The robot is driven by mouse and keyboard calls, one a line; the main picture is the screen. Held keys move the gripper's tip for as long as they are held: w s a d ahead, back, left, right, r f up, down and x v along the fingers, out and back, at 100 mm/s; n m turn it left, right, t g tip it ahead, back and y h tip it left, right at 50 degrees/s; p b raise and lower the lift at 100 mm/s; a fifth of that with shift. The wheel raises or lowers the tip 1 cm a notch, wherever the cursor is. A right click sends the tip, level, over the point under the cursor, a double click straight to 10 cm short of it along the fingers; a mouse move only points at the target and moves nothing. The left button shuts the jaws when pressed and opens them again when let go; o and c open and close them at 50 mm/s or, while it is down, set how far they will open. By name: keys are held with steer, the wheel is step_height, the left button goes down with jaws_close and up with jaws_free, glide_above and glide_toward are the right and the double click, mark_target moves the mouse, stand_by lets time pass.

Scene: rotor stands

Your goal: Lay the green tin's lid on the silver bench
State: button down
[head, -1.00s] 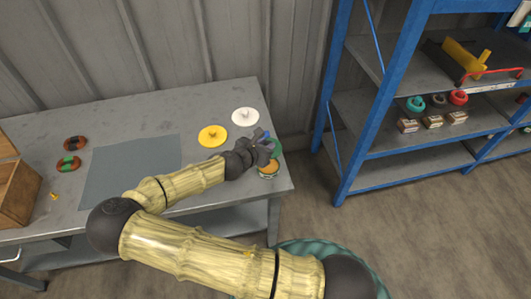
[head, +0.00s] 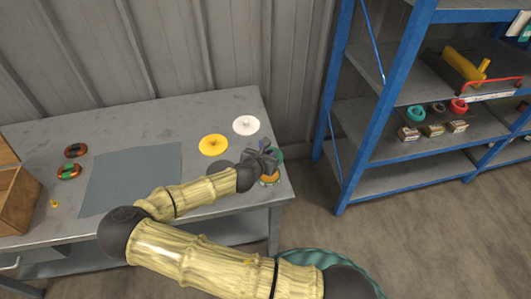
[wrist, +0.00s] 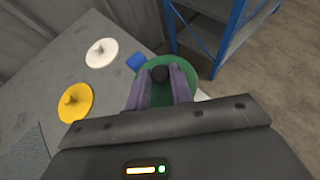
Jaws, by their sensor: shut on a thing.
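The silver bench (head: 140,118) is a grey metal table along the wall. My gripper (head: 268,156) is over its right end. The gripper's fingers (wrist: 160,88) are shut on the dark knob of the green tin's lid (wrist: 206,68), a round green disc that also shows behind the fingers in the head view (head: 279,154). I cannot tell how high the lid is above the bench.
A yellow lid (head: 213,146) and a white lid (head: 246,125) lie left of and behind the gripper. A small blue thing (wrist: 135,61) is beside the green lid. A grey mat (head: 130,178), two ringed parts (head: 69,172) and a wooden box (head: 15,205) are left. A blue shelf (head: 345,130) stands right.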

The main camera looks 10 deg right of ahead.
steer(key=shift+w+d+f+n+t+y, duration=0.1)
steer(key=shift+d+f+n+t+y, duration=0.15)
steer(key=shift+f+n+y, duration=0.2)
steer(key=shift+w+d+f+n+t+y, duration=0.1)
steer(key=shift+d+f+n+t+y, duration=0.15)
steer(key=shift+f+n+y, duration=0.15)
steer(key=shift+s+d+f+n+t+y, duration=0.1)
steer(key=shift+f+n+t+y, duration=0.1)
steer(key=shift+f+n+y, duration=0.25)
steer(key=shift+s+d+f+n+t+y, duration=0.1)
steer(key=shift+f+n+t+y, duration=0.15)
steer(key=shift+n+y, duration=0.2)
steer(key=n+y, duration=0.1)
steer(key=s+f+n+y, duration=0.1)
steer(key=shift+s+a+f+n+t+y, duration=0.1)
steer(key=shift+s+f+n+t+y, duration=0.05)
steer(key=shift+f+n+t+y, duration=0.15)
steer(key=shift+s+a+n+y, duration=0.25)
steer(key=shift+s+n+y, duration=0.2)
steer(key=shift+n+y, duration=0.15)
steer(key=shift+d, duration=0.1)
